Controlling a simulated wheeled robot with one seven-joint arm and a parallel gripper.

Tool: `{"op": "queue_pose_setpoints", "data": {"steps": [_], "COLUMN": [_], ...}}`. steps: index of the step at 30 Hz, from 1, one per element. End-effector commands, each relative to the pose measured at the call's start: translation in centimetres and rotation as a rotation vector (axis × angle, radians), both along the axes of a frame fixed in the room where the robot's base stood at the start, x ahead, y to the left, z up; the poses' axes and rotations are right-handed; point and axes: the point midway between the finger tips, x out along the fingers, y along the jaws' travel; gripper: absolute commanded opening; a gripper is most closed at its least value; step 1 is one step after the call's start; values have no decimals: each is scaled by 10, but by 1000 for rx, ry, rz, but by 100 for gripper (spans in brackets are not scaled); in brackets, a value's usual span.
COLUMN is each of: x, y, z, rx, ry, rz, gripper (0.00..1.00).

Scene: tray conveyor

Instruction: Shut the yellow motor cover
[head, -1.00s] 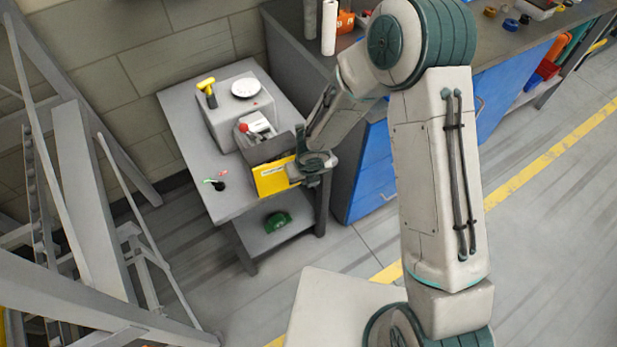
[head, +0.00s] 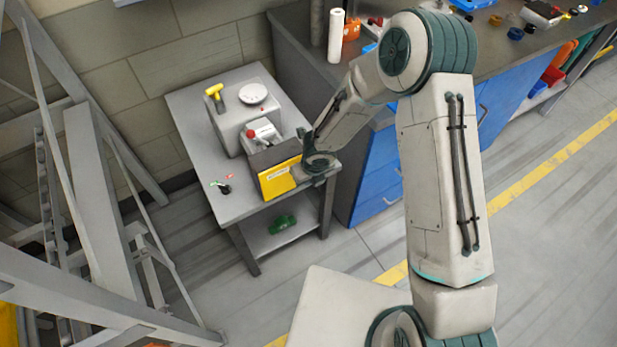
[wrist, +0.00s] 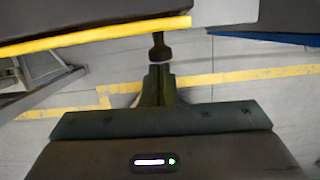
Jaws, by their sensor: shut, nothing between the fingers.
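The yellow motor cover (head: 277,182) is a flat panel with a pale label, at the front of a dark grey housing (head: 272,153) on the grey table. In the head view it stands steeply, facing the front edge; I cannot tell how far open it is. My gripper is at the cover's right side, its fingers hidden behind my wrist. In the wrist view my gripper (wrist: 159,72) is shut and empty, and the cover's yellow edge (wrist: 95,36) runs across the upper left. Whether the fingers touch the cover is unclear.
On the table (head: 190,120) are a grey block with a yellow-handled tool (head: 214,94) and white dish (head: 253,93), and a small dark knob (head: 225,189). A green object (head: 283,223) lies on the lower shelf. A blue-fronted bench (head: 375,175) stands close right; a grey frame is left.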

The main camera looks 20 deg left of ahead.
Motion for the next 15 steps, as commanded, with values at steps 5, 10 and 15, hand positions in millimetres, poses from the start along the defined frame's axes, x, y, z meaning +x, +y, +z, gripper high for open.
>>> {"op": "queue_pose_setpoints", "data": {"steps": [5,10,15], "x": [-6,-18,-25], "y": [-10,-27,-32], "z": [-4,-5,34], "rx": [0,-1,1], "ry": [0,-1,-1], "rz": [-2,-1,-1], "gripper": [0,0,0]}}
